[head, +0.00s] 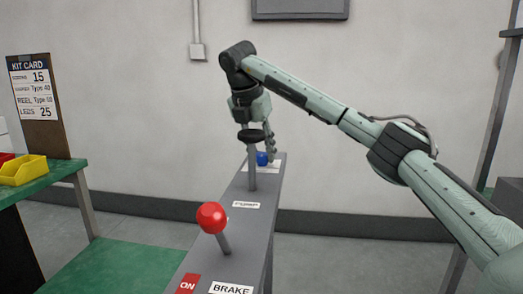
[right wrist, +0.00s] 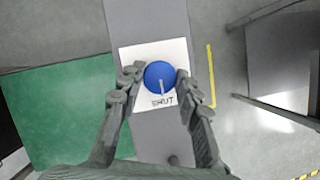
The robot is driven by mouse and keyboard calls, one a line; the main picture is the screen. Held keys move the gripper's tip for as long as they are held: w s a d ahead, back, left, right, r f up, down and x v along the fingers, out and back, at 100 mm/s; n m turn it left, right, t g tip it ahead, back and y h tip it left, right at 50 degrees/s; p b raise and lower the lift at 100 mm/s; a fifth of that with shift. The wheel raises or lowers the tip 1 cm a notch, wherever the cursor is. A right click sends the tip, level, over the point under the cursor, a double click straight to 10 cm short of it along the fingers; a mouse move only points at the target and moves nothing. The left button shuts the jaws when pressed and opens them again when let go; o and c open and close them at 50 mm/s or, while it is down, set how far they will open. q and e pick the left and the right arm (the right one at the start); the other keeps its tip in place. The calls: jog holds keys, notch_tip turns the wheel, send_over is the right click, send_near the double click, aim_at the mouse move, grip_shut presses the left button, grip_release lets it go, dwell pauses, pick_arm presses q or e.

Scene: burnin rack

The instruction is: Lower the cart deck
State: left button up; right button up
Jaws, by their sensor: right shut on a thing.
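A grey console (head: 265,222) carries the controls. My right gripper (right wrist: 155,76) is shut on the blue knob (right wrist: 160,76), with one finger on each side. The pale pointer mark on the knob points toward the word SHUT on its white plate (right wrist: 146,50). In the head view the blue knob (head: 262,158) sits at the console's far end, under my right gripper (head: 267,152). Nearer stands the pump lever (head: 252,175) with a black top, then the brake lever (head: 211,217) with a red ball, beside a red ON label. The green deck (head: 125,268) lies left of the console. My left gripper is out of view.
A green table (head: 65,170) with a yellow bin (head: 24,170) and a kit card board (head: 38,100) stands at the left. The pump lever's top is close to my right gripper.

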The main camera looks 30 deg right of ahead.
jog(key=shift+m, duration=0.3)
jog(key=o, duration=1.1)
jog(key=shift+o, duration=0.2)
jog(key=v, duration=1.2)
jog(key=shift+f, duration=0.1)
